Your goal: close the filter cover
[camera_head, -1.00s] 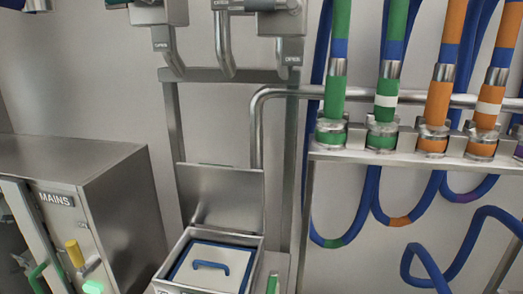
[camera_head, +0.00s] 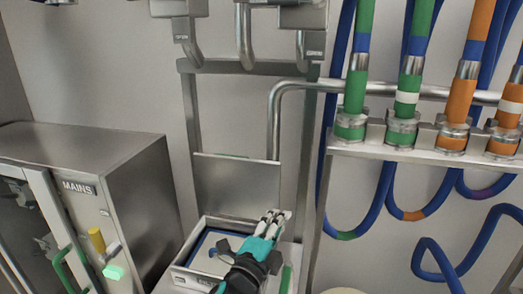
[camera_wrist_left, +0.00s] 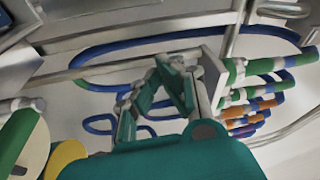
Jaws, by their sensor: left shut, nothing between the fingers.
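The filter cover (camera_head: 235,188) is a flat grey metal lid standing open and upright at the back of the filter box (camera_head: 184,274) in the head view. The box's blue-edged inside shows, partly hidden by my left gripper. My left gripper (camera_head: 275,215), teal and black with pale fingertips, is over the box's right side, with its tips in front of the cover's lower right part. Whether it touches the cover I cannot tell. The left wrist view shows its fingers (camera_wrist_left: 168,72) shut and empty. My right gripper is not in view.
A grey MAINS cabinet (camera_head: 110,175) stands to the left of the box. A metal pipe (camera_head: 274,125) and frame rise behind the cover. Blue hoses (camera_head: 380,195) with green and orange bands hang on the right from a metal rack (camera_head: 420,155).

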